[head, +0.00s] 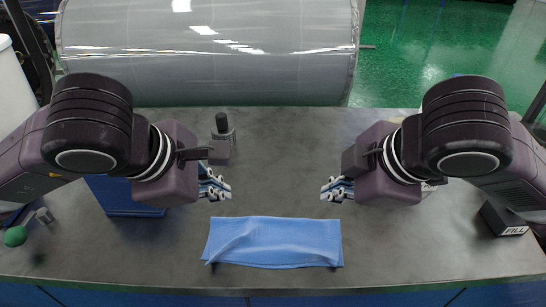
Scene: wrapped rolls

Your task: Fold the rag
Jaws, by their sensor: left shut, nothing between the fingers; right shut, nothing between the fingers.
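The blue rag (290,243) lies on the grey table near its front edge. It is a long strip, wider than deep, with a slanting crease and a raised ridge toward its left end. My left gripper (226,189) is above and behind the rag's left part, shut and empty. My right gripper (326,190) is behind the rag's right end, shut and empty. Neither gripper touches the rag.
A large wrapped roll (205,55) lies behind the table (285,140). A small dark-capped object (222,127) stands behind my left gripper. A blue bin (120,195) is partly hidden by my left arm. A box marked FILL (503,219) sits right. The table between the grippers is clear.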

